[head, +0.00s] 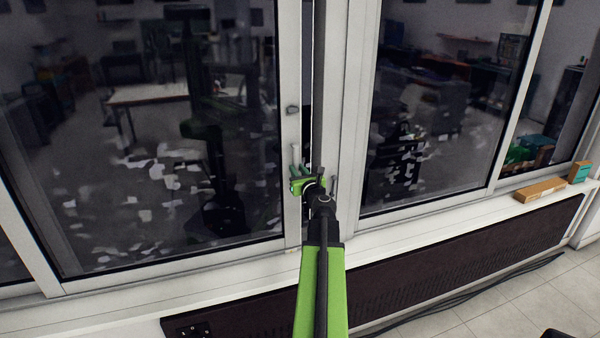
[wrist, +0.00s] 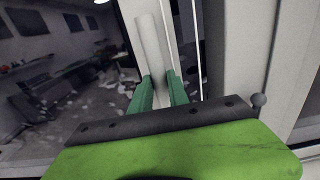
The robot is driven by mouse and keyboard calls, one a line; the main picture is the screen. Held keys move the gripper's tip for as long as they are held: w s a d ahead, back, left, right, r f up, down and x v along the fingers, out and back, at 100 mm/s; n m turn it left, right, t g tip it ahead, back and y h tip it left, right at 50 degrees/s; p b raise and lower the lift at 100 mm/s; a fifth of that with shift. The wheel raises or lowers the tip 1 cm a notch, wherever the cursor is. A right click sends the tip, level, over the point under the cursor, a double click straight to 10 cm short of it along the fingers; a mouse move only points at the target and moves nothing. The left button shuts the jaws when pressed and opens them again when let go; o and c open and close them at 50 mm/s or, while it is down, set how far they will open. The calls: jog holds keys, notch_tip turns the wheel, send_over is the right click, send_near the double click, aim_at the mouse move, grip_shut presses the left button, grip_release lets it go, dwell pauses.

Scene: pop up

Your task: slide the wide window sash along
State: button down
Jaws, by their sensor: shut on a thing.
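The wide window sash (head: 293,68) fills the left side of the head view, a dark glass pane in a pale frame. Its right-hand stile carries an upright pale handle bar, seen in the wrist view (wrist: 152,42). My gripper (head: 298,172) is at the lower part of this stile. In the wrist view its two green fingers (wrist: 161,92) are closed on either side of the handle. The handle's lower end is hidden between the fingers. A narrow dark gap shows between this sash and the pale post to its right.
A second window pane (head: 430,110) lies right of the post. A white sill (head: 400,232) runs below, with a brown box (head: 540,190) and a teal box (head: 579,172) at its right end. A dark radiator panel (head: 450,262) is under the sill.

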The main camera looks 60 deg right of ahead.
jog(key=w+a, duration=0.8)
jog(key=a, duration=0.2)
jog(key=shift+a, duration=0.35)
dwell(0.7)
jog(key=w+a, duration=1.1)
jog(key=a, duration=0.5)
jog(key=shift+w, duration=0.4)
dwell(1.3)
jog(key=w+a, duration=1)
jog(key=a, duration=0.4)
jog(key=shift+w+a, duration=0.3)
jog(key=shift+w, duration=0.05)
jog(key=c, duration=1.7)
grip_release()
jog(key=shift+w+a, duration=0.1)
jog(key=shift+a, duration=0.05)
jog(key=o, duration=0.5)
